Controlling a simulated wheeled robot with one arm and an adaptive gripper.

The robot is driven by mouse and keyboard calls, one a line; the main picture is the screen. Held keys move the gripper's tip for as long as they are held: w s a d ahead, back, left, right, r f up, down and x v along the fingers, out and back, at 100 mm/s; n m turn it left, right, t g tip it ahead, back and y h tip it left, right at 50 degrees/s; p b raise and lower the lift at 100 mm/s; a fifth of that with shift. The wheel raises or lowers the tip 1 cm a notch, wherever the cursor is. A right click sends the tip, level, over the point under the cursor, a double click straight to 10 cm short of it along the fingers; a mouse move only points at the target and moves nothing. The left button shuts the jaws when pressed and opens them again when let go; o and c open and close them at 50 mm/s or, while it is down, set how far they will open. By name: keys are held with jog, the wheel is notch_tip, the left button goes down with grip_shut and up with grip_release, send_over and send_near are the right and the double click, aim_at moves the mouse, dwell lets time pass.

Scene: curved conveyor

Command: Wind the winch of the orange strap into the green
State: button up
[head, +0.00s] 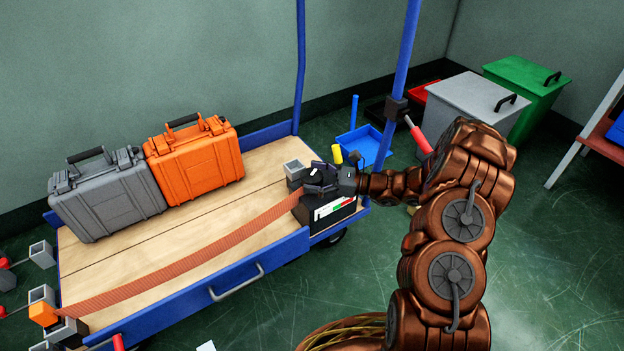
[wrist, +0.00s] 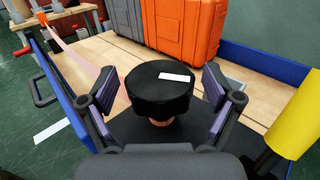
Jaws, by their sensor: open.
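The orange strap (head: 190,257) runs over the cart bed from an orange block (head: 42,313) at the front left to the dark winch box (head: 318,215) at the right corner. A gauge (head: 334,208) with white, green and red zones is on the box's side; its pointer is too small to read. The round black winch knob (wrist: 160,92) has a white mark on top, right of its middle. My gripper (wrist: 160,95) is open, with one finger on each side of the knob and gaps between. In the head view my gripper (head: 318,180) hides most of the knob.
A grey case (head: 105,198) and an orange case (head: 195,165) stand on the cart bed (head: 130,245). A blue post (head: 400,65) with a red lever (head: 419,138) rises beside my arm. A yellow cylinder (wrist: 297,115) is close to the gripper's right.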

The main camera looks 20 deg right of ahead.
jog(key=shift+a, duration=0.1)
jog(key=c, duration=1.1)
jog(key=shift+c, duration=0.2)
